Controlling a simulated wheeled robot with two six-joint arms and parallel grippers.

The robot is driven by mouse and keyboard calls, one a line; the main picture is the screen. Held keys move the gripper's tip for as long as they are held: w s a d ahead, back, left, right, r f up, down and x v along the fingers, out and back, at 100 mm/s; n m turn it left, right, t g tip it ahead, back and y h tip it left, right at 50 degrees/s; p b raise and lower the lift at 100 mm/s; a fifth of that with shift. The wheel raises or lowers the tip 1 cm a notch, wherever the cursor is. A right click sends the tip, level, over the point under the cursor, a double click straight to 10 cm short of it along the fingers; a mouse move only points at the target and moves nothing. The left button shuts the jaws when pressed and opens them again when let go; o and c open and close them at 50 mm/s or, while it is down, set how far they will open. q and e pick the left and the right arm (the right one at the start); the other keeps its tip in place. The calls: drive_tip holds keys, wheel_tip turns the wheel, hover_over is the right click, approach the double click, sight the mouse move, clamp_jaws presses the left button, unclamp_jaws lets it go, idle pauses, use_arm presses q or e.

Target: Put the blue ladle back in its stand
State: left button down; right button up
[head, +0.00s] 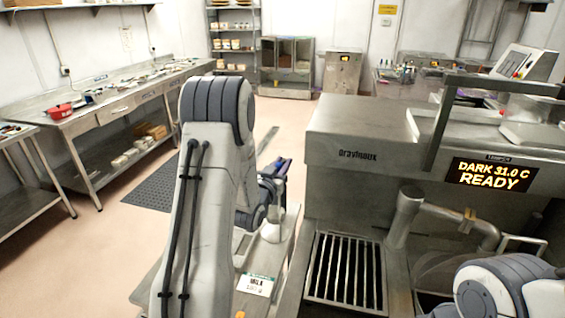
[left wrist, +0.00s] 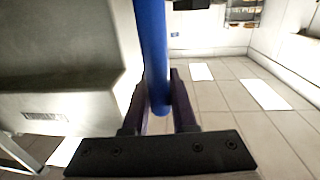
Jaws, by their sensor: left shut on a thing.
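My left gripper (head: 281,168) is beside the left side of the grey machine, above a narrow steel surface. It also shows in the left wrist view (left wrist: 161,88), where its two dark fingers are shut on the blue handle of the ladle (left wrist: 152,40). The handle runs up out of the top of that view, and its rounded end lies between the fingers. The ladle's bowl is not visible. My right gripper is out of view.
The grey machine (head: 360,140) with a lit display (head: 492,175) fills the right, close to the gripper. A slatted grate (head: 345,268) lies in front of it. A labelled steel surface (head: 285,262) is below. Open floor (head: 110,222) and a long bench (head: 100,110) are left.

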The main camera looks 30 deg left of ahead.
use_arm(q)
drive_tip(key=shift+f+b, duration=2.5)
drive_tip(key=shift+f, duration=0.15)
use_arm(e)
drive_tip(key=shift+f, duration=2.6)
use_arm(q)
drive_tip(key=c, duration=0.6)
unclamp_jaws()
drive_tip(key=shift+c, duration=0.2)
